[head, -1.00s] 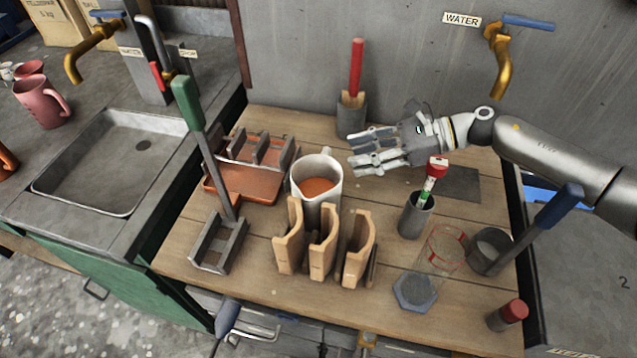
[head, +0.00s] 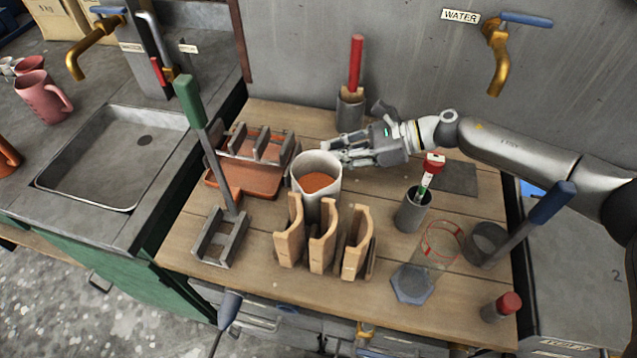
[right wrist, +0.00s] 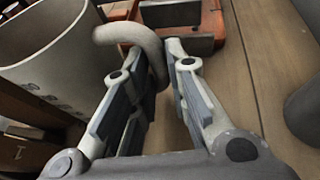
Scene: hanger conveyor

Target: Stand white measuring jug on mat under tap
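The white measuring jug (head: 332,185) stands upright on the wooden bench, filled with orange-brown granules, behind the wooden cradles. In the right wrist view the jug (right wrist: 50,60) is at the left, with its curved handle reaching between my fingers. My right gripper (head: 338,147) is at the jug's far right side, fingers pointing left; its fingers (right wrist: 165,62) are apart on either side of the handle. Whether they touch it I cannot tell. The dark mat (head: 457,178) lies bare on the bench below the right brass tap (head: 499,65). My left gripper is not in view.
A grey holder with a red-handled tool (head: 351,105) stands behind my right gripper. A grey cup with a red-topped tube (head: 412,211) and a clear cylinder (head: 432,250) stand right of the jug. An orange tray (head: 250,178) is on its left.

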